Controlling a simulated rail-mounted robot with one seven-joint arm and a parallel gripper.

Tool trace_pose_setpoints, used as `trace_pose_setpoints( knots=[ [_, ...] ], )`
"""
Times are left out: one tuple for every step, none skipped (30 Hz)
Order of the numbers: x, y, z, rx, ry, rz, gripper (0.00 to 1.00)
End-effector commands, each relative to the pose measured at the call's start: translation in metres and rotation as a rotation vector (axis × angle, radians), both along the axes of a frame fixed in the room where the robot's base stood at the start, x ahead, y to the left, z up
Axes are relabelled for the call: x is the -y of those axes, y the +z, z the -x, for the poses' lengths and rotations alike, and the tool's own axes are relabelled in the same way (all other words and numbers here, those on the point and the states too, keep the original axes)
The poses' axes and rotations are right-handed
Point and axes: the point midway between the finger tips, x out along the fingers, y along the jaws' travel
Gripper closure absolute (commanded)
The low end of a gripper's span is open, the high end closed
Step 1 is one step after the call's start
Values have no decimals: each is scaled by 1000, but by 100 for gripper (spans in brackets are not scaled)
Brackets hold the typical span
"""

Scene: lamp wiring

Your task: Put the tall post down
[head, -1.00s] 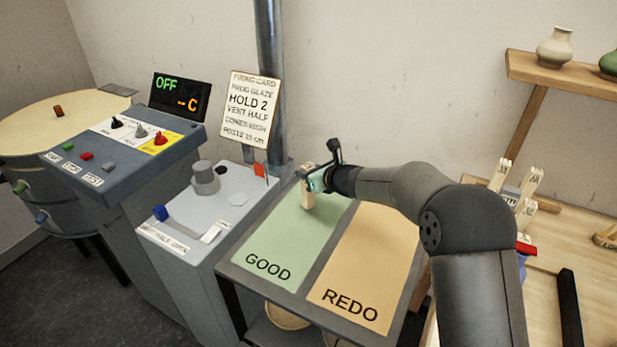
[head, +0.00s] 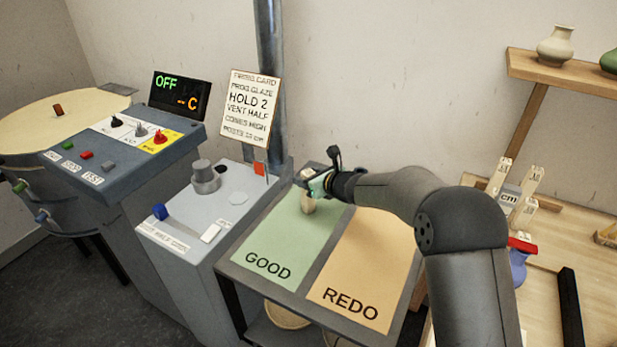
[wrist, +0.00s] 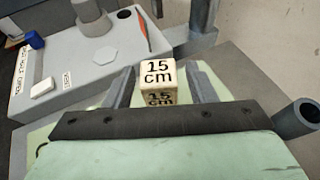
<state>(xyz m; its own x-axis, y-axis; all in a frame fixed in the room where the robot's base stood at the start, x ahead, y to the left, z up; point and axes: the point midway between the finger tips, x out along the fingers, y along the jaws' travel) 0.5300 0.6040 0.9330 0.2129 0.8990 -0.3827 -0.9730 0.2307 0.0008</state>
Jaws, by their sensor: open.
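The tall post is pale wood, and its "15 cm" label (wrist: 158,75) shows in the wrist view between my two fingers, with a gap on each side. In the head view the post (head: 308,205) shows below my gripper (head: 317,183), at the far end of the green GOOD area (head: 285,240). My gripper is open around the post. The post looks upright with its foot on the green surface; its upper part is hidden by the gripper in the head view.
The orange REDO area (head: 365,265) is clear, right of GOOD. A vertical pipe (head: 270,80) rises behind. More posts (head: 527,185) stand on the right bench.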

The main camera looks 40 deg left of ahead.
Motion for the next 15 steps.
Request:
trace_pose_setpoints(
  knots=[
    [3,4,0,0,-1,0,49],
    [7,4,1,1,-2,0,49],
    [13,6,2,1,-2,-1,49],
    [18,8,3,0,-2,-1,49],
    [24,11,4,1,-3,-2,49],
    [32,13,7,0,-2,-1,49],
    [38,17,7,2,-3,-2,49],
    [45,19,9,2,-4,-1,49],
    [52,23,11,1,-3,-1,49],
    [59,25,13,1,-3,-1,49],
    [64,28,14,2,-3,-2,49],
    [71,32,16,1,-2,-3,49],
    [77,33,17,1,-2,-1,49],
    [82,36,18,2,-2,-1,49],
    [88,38,20,2,-1,0,49]
  ],
)
